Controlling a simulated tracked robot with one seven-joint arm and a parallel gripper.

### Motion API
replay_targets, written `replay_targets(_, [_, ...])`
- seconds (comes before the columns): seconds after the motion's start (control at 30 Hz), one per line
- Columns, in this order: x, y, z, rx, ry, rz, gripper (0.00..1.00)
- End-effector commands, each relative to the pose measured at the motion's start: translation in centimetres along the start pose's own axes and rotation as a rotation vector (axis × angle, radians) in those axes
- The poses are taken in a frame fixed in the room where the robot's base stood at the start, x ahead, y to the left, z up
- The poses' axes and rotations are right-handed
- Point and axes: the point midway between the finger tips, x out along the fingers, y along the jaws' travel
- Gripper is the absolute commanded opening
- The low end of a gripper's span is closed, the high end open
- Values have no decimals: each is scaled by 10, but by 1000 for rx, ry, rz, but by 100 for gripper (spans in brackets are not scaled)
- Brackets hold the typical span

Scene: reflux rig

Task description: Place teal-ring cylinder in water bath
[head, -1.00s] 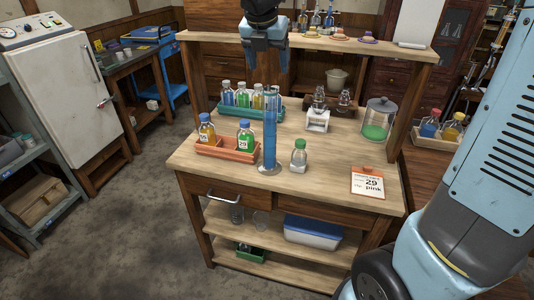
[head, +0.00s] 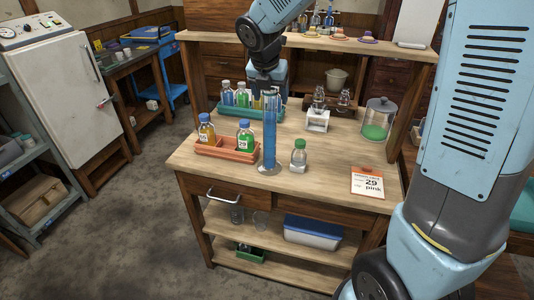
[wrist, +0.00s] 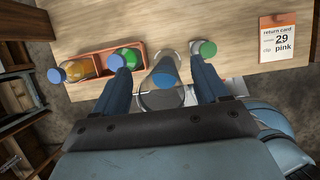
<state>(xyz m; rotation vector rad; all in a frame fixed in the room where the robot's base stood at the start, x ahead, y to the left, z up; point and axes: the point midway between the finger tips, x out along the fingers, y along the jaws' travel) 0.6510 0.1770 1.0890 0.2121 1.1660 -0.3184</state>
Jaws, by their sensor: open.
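A tall clear measuring cylinder (head: 269,135) with blue contents stands upright on a round foot near the front of the wooden bench. I cannot make out a teal ring on it. My gripper (head: 267,95) points down at the cylinder's upper end, and the fingers are partly hidden there. In the wrist view my gripper (wrist: 164,88) is open, with one finger on each side of the cylinder (wrist: 164,76). I cannot tell whether either finger touches it. I cannot identify a water bath in these views.
An orange tray (head: 228,149) with an orange and a green bottle is close left of the cylinder. A green-capped bottle (head: 299,156) stands close right. A teal rack (head: 236,112) of bottles is behind. A return card (head: 367,182) lies at the right front. An overhead shelf (head: 385,47) spans the back.

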Motion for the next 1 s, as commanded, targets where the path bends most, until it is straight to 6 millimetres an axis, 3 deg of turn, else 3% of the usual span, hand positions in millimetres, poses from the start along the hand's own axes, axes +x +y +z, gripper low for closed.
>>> replay_targets(0.27, [5,0,0,1,-1,1,73])
replay_targets(1.0, [5,1,0,0,-1,1,3])
